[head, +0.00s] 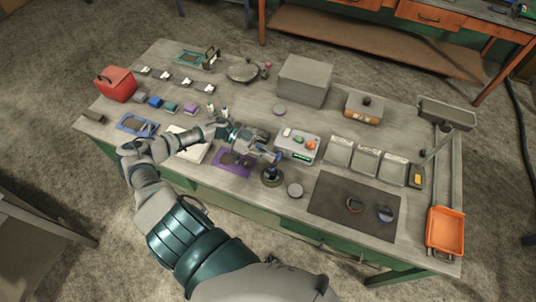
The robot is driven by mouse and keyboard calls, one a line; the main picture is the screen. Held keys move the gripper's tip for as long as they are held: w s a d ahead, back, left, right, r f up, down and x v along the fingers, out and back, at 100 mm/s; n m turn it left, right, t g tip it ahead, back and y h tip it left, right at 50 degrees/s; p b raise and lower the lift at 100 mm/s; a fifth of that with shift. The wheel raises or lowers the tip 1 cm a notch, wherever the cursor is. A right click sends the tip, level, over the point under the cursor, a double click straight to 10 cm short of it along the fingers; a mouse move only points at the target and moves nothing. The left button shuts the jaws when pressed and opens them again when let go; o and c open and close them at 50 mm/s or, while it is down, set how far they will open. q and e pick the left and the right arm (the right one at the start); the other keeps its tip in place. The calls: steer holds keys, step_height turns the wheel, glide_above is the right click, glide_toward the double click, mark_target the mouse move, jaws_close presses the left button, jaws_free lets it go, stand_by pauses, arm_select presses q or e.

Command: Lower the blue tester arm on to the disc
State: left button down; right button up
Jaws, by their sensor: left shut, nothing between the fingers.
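The tester (272,179) is a small device with a dark round base near the table's front middle. A small blue part, which looks like its blue tester arm (265,156), shows just above the base, right at my gripper. I cannot tell its exact tilt or whether my gripper touches it. My left gripper (274,157) is shut and empty, above and behind the base. The disc is not clear at the tester; a loose grey disc (295,190) lies to the right of the base. My right gripper is not in view.
A white scale (297,146) with small items stands just behind right. A dark mat (330,203) with two round items lies right.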

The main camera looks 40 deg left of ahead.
arm_select(q)
steer(key=shift+s+f+m, duration=0.35)
steer(key=shift+f+m, duration=0.1)
steer(key=shift+m, duration=0.15)
steer(key=shift+s+f, duration=0.1)
steer(key=shift+f, duration=0.15)
steer(key=shift+s+d+f+p, duration=0.1)
steer(key=shift+s+f+p, duration=0.05)
steer(key=shift+f+p, duration=0.2)
steer(key=shift+s+d+f, duration=0.1)
steer(key=shift+s, duration=0.05)
steer(key=shift+s+f, duration=0.15)
